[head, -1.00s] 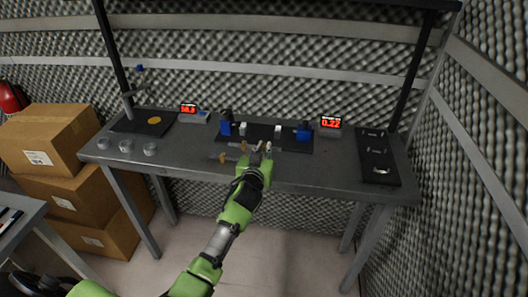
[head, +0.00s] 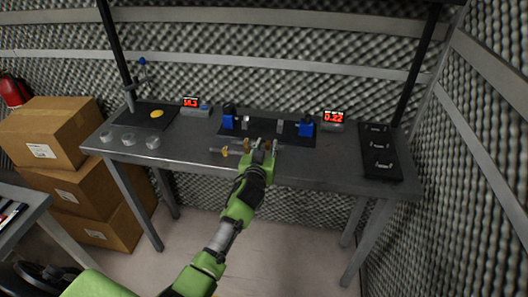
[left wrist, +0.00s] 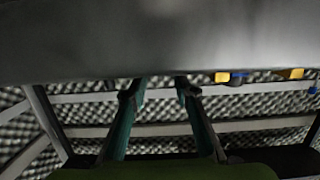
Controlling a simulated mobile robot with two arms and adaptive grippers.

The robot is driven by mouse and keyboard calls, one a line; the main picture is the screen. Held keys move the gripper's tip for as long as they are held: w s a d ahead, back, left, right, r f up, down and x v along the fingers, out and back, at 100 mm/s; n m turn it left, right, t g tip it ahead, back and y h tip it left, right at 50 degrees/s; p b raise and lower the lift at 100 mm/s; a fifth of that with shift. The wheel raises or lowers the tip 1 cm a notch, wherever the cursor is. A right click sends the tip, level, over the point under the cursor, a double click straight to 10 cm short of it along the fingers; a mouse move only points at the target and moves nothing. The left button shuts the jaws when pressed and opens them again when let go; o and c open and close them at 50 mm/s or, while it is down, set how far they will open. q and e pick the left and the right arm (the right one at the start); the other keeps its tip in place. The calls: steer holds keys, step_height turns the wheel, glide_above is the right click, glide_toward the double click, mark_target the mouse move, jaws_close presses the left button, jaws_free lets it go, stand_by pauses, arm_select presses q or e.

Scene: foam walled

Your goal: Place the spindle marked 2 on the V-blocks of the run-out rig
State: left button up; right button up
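The run-out rig is a dark base plate (head: 265,140) on the grey bench, with blue blocks at both ends and small pale V-blocks (head: 280,126) between them. Thin grey spindles with brass-coloured collars (head: 225,151) lie along the bench's front, before the rig. I cannot read any number on them. My left gripper (head: 265,146) is at the front edge beside these collars, partly covering them. In the left wrist view, its two fingers (left wrist: 160,92) stand apart with nothing visible between them. Two orange-yellow collars (left wrist: 222,77) show to their right there. My right gripper is not in view.
A readout (head: 333,117) showing 0.22 stands right of the rig; another readout (head: 190,102) stands left. A black tray (head: 379,155) lies at the bench's right end. Clear round pieces (head: 128,139) and a stand (head: 130,95) are at the left. Cardboard boxes (head: 40,140) are stacked beside the bench.

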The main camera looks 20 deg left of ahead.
arm_select(q)
steer(key=shift+s+d, duration=0.1)
steer(key=shift+s, duration=0.3)
steer(key=v, duration=1.1)
steer(key=shift+b, duration=0.3)
steer(key=shift+s, duration=0.1)
